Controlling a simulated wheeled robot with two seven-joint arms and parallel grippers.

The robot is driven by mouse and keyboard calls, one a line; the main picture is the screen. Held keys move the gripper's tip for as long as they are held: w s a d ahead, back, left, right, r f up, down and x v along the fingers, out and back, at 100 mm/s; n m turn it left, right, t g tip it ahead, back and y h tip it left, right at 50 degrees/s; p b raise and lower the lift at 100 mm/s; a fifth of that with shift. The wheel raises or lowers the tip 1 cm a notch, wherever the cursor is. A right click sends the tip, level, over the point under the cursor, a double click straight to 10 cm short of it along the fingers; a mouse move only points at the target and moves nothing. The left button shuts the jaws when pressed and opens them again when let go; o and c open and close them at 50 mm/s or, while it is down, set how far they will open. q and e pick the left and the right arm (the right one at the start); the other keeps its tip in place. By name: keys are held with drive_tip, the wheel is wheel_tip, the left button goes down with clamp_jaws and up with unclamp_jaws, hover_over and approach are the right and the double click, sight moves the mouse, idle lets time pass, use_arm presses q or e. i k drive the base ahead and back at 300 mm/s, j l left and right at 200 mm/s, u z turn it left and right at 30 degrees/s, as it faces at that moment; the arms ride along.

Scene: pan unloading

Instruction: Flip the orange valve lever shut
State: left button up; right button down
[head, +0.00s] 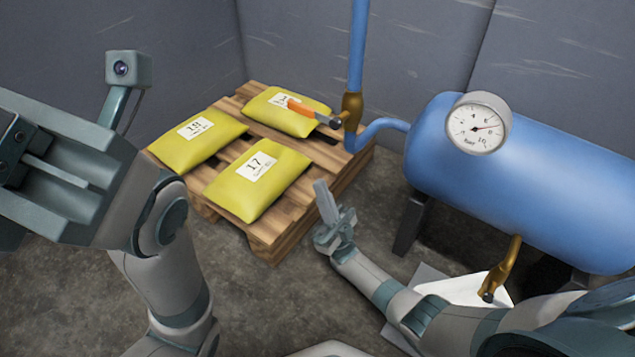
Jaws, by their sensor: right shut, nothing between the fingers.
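The orange valve lever (303,109) sticks out to the left from a brass valve (351,107) on the upright blue pipe (359,45). It lies across the pipe's line, not along it. In the picture it passes in front of the rear yellow sack. My right gripper (321,190) is shut and empty, pointing up, below the lever in the picture and clear of it. My left gripper's body (55,170) is large at the left edge, well away from the lever. Its fingertips cannot be made out.
A wooden pallet (262,231) carries three yellow sacks, one marked 17 (258,169). A blue tank (540,165) with a round gauge (478,122) stands at right. A brass tap (500,272) hangs under it, above a white container (460,291). Grey walls close the back.

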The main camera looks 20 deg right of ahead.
sight(335, 123)
drive_tip(key=k+j, duration=0.25)
drive_tip(key=k, duration=0.2)
drive_tip(key=k+j, duration=0.25)
drive_tip(key=k, duration=0.25)
